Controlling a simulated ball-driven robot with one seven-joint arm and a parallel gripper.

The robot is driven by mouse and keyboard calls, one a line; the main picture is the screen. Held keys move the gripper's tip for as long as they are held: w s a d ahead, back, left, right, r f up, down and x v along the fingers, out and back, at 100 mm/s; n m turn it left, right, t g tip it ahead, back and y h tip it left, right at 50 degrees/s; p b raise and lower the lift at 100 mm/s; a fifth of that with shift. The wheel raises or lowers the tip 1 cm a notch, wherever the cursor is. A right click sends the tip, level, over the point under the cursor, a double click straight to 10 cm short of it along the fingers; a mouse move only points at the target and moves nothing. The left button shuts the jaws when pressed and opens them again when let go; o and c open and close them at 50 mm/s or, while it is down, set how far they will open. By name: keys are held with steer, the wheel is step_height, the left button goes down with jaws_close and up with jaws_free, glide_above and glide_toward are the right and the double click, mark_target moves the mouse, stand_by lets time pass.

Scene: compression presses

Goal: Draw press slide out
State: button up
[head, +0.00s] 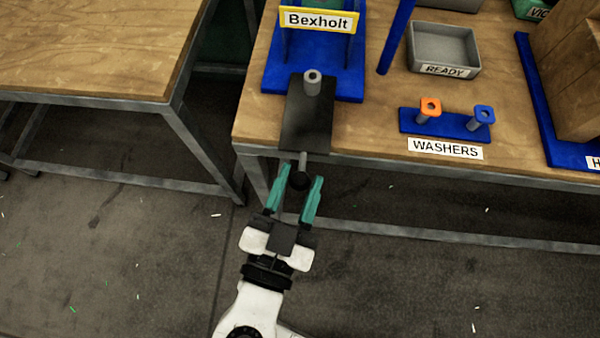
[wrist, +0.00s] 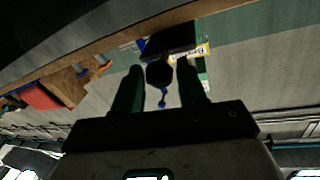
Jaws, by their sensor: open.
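The press slide (head: 305,120) is a dark flat plate jutting forward from the blue press labelled Bexholt (head: 318,20), past the table's front edge. A grey cylinder (head: 312,82) with a hole in its top stands on the plate. A short rod runs from the plate's front to a round black knob (head: 299,181). My gripper (head: 303,172) is open, its two teal fingers on either side of the knob. The wrist view shows the knob (wrist: 160,74) between the fingers, with the dark slide (wrist: 168,38) beyond. Whether a finger touches the knob I cannot tell.
A blue washer rack (head: 447,125) with an orange and a blue square washer on posts stands to the right. Behind it is a grey tray (head: 443,48) labelled READY. A blue post (head: 396,38) rises beside the press. Another wooden table (head: 90,45) is at left, with a floor gap between.

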steer(key=b+v, duration=0.1)
steer(key=v, duration=0.8)
steer(key=shift+s, duration=0.25)
steer(key=w+d+f+g+h+p, duration=0.1)
steer(key=w+d+f+g, duration=0.2)
steer(key=d, duration=0.3)
steer(key=w+d+f+n+g+h+p, duration=0.1)
steer(key=w+d+f+g+p, duration=0.1)
steer(key=w+d+g, duration=0.3)
steer(key=w+d+f+g+h+p, duration=0.1)
steer(key=d+f+g, duration=0.15)
steer(key=d, duration=0.45)
steer(key=s+d+f+n+g+y+p, duration=0.1)
steer(key=s+d+f+g+y+p, duration=0.1)
steer(key=d, duration=0.4)
steer(key=s+d+f+n+g+y+p, duration=0.2)
steer(key=s+d+f+g+y, duration=0.1)
steer(key=s+d, duration=0.3)
steer(key=shift+s+d+f+g+y, duration=0.2)
steer(key=shift+d+f+g+y, duration=0.2)
steer(key=shift+d+g+y, duration=0.4)
